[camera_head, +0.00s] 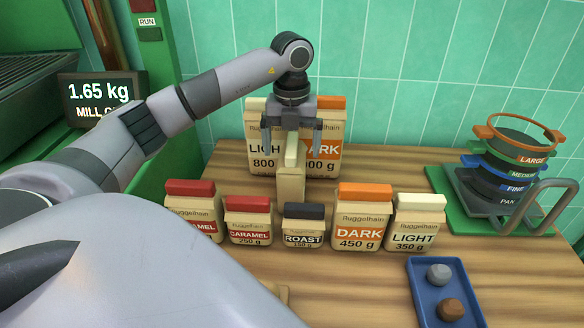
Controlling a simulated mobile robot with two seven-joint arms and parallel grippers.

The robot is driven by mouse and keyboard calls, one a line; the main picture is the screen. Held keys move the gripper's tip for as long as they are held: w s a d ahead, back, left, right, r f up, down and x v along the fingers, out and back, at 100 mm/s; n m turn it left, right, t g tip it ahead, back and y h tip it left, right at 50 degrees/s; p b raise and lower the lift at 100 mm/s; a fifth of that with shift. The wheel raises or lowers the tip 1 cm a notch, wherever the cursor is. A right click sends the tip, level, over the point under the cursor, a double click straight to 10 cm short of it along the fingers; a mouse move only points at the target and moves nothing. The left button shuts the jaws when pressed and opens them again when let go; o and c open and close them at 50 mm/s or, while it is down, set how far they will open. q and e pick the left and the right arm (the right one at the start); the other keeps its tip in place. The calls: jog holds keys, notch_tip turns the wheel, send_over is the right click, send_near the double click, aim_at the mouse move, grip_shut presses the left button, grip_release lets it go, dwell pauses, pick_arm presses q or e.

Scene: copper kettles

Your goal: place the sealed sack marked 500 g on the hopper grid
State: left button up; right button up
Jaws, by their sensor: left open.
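My left gripper (291,145) is open and points down, one finger on each side of a narrow cream-topped sack (291,186) seen edge-on. The sack stands on the table; its mark is turned away, and I cannot tell whether the fingers touch it. No mark of 500 g is readable. A red-topped sack (190,205) at the left of the front row has its weight hidden by my arm. Behind my gripper a DARK sack (328,130) has its first digit covered. A dark ribbed grid (30,75) on the green machine at the left may be the hopper grid. My right gripper is out of view.
Other sacks are CARAMEL 250 g (248,222), ROAST (303,228), DARK 450 g (362,220), LIGHT 350 g (416,225) and LIGHT 800 g (258,165). A display (98,98) reads 1.65 kg. Stacked sieves (507,170) and a blue tray (425,290) are at the right.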

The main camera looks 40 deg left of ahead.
pick_arm(q)
notch_tip(320, 180, down, 4)
jog(key=shift+w+a+f, duration=0.1)
jog(key=shift+w, duration=0.05)
grip_shut()
jog(key=shift+r, duration=0.2)
